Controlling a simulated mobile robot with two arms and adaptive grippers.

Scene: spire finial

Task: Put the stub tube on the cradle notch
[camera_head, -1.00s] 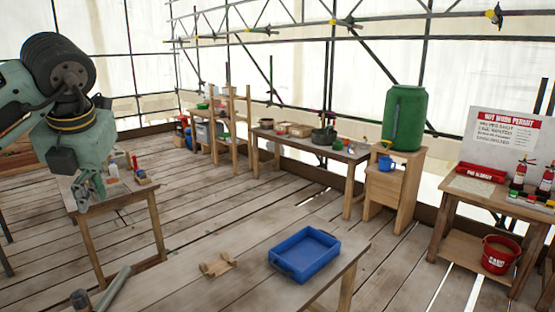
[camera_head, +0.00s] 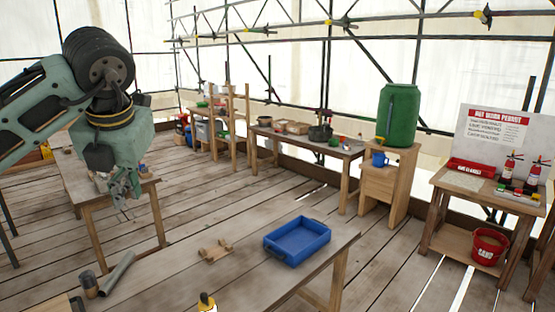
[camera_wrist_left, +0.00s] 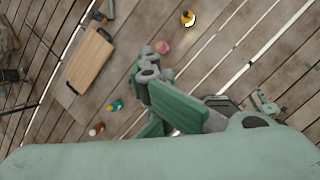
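A grey tube (camera_head: 118,272) lies on the near table at its left part; I take it as the stub tube. A small wooden cradle (camera_head: 216,250) with raised notched ends sits empty on the same table, right of the tube. My left gripper (camera_head: 123,193) hangs in the air above and behind the tube, apart from it, pointing down. Its fingers also show in the left wrist view (camera_wrist_left: 147,62), with nothing seen held; their gap is unclear. The tube and cradle are not clear in the wrist view. My right gripper is not in view.
A blue tray (camera_head: 297,240) stands right of the cradle on the near table (camera_head: 250,285). A dark cylinder (camera_head: 89,285) stands beside the tube, and a yellow bottle (camera_head: 207,303) shows at the front edge. Another wooden table (camera_head: 85,190) stands behind my left gripper.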

